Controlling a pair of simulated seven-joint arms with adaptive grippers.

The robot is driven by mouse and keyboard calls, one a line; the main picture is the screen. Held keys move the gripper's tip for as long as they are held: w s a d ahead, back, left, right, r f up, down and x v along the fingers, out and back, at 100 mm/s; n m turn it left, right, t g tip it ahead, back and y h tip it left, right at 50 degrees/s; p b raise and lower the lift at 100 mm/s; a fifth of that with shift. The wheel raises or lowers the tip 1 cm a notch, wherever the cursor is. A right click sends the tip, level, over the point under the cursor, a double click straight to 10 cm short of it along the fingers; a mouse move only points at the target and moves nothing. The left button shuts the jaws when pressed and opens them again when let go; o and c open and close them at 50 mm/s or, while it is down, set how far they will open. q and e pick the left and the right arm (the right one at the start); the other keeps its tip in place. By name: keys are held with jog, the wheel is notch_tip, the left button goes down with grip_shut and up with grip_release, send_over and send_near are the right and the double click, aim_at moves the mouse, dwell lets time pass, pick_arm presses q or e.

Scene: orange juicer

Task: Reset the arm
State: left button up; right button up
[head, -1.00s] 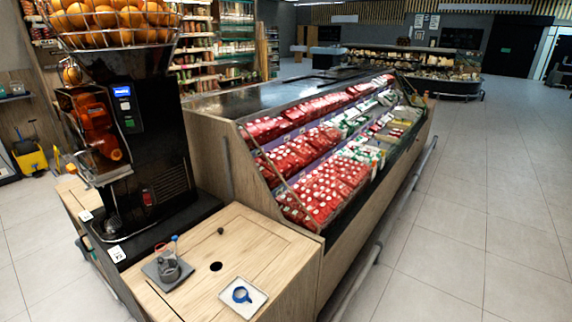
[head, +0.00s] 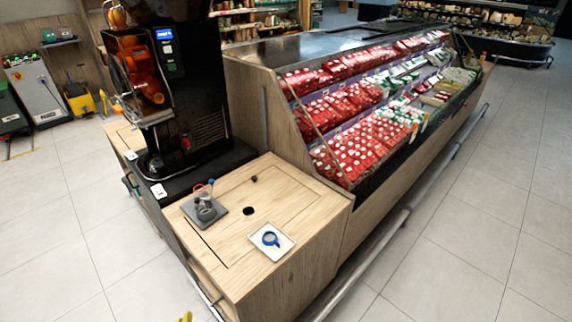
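Neither of my grippers can be made out in the head view. A small yellow piece (head: 186,317) pokes in at the bottom edge, and I cannot tell what it belongs to. The black orange juicer (head: 185,85) stands upright at the back left of the wooden counter, with its blue screen lit and orange parts behind its clear front. Its top is cut off by the picture edge.
On the wooden counter (head: 285,203) are a grey tray (head: 193,214) with a small clear vessel (head: 206,208), and a white tray (head: 284,249) with a blue ring-shaped item (head: 270,239). A refrigerated display (head: 365,145) adjoins it. Tiled floor is open on the right.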

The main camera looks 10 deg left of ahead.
pick_arm(q)
jog(key=s+d+f+g+h, duration=0.1)
jog(key=s+d+f, duration=0.15)
jog(key=f, duration=1.05)
jog(key=s+d+f+g+h, duration=0.1)
jog(key=s+d+f+g, duration=0.15)
jog(key=f, duration=1.15)
jog(key=s+f+n+g+h, duration=0.1)
jog(key=s+f+n+g, duration=0.1)
jog(key=s+f, duration=1.5)
jog(key=s+n, duration=0.1)
jog(key=s, duration=0.2)
jog(key=shift+s+a+f+h, duration=0.3)
jog(key=shift+a+f+h, duration=0.05)
jog(key=shift+f+h, duration=0.05)
